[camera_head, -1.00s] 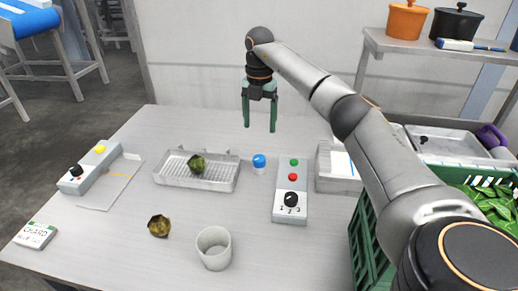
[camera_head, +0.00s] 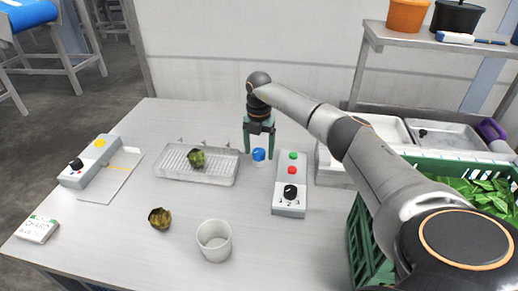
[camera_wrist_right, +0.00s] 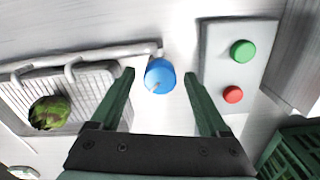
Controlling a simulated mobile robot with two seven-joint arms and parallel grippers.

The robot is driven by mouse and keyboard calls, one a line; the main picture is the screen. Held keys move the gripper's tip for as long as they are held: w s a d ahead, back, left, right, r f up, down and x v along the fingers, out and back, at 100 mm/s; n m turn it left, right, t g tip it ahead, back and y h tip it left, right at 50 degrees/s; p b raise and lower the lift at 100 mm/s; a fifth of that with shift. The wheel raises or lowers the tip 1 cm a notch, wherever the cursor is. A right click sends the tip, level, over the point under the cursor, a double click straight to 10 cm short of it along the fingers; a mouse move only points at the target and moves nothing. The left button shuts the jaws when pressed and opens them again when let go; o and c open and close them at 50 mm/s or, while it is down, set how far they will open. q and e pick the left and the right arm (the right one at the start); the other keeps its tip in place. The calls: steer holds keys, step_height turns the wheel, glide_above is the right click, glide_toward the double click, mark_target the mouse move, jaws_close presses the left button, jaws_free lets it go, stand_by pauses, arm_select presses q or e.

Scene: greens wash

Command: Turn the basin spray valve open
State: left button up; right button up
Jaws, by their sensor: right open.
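The blue round valve knob (camera_head: 258,154) stands on the table between the wire-grid basin and the grey control box. In the right wrist view the blue knob (camera_wrist_right: 160,76) lies between my fingertips, a little beyond them. My right gripper (camera_head: 259,150) is open, its green fingers pointing down on either side of the knob; I cannot tell whether they touch it. The open jaws also show in the right wrist view (camera_wrist_right: 161,78). The basin (camera_head: 215,176) holds a dark green leafy clump (camera_head: 196,158). My left gripper is not in view.
The control box (camera_head: 290,180) with green and red buttons and a black dial stands right of the knob. A white cup (camera_head: 214,240) and a brownish leafy piece (camera_head: 160,218) are in front. Another control box (camera_head: 90,162) is at left. A green crate (camera_head: 365,240) stands at right.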

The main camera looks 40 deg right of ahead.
steer(key=shift+c, duration=0.2)
jaws_close()
stand_by(0.5)
